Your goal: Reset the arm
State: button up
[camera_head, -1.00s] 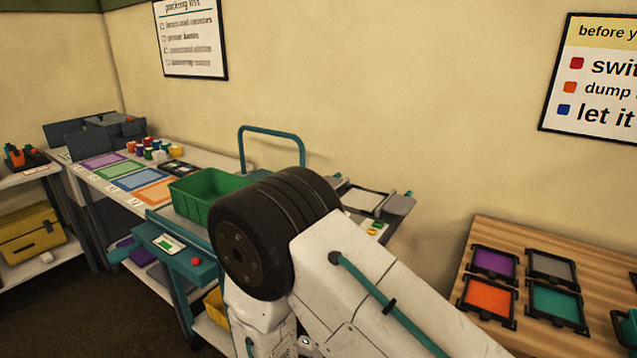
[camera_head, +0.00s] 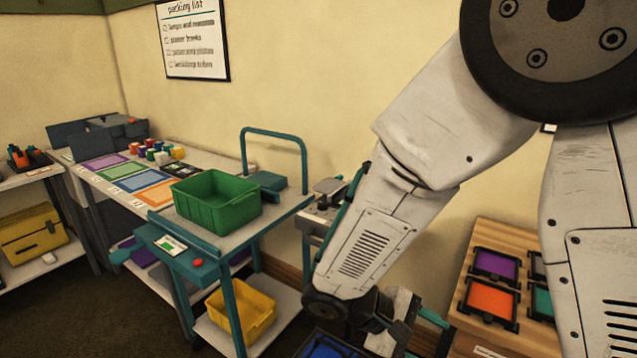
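My arm fills the right half of the head camera view, with a large dark joint at the top right and a white link slanting down to the lower middle. My gripper (camera_head: 408,332) is at the bottom edge, low in front of the wooden board. It is partly cut off by the frame, and its fingertips do not show clearly. I cannot tell whether it is open, shut or holding something.
A trolley with a teal handle (camera_head: 247,150) carries a green bin (camera_head: 217,200); a yellow bin (camera_head: 241,312) sits on its lower shelf. A wooden board (camera_head: 490,232) with coloured trays, including an orange one (camera_head: 491,300), stands right. A blue item (camera_head: 328,346) lies below my wrist.

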jog(key=s+d+r+m+t+y, duration=0.1)
jog(key=s+d+r+m+y, duration=0.2)
jog(key=r, duration=0.5)
jog(key=s+d+r+m+t+y, duration=0.2)
jog(key=s+d+r+m+y, duration=0.2)
jog(key=s+r+y, duration=0.4)
jog(key=shift+s+d+r+m, duration=0.25)
jog(key=shift+s+r+m, duration=0.35)
jog(key=shift+m, duration=0.2)
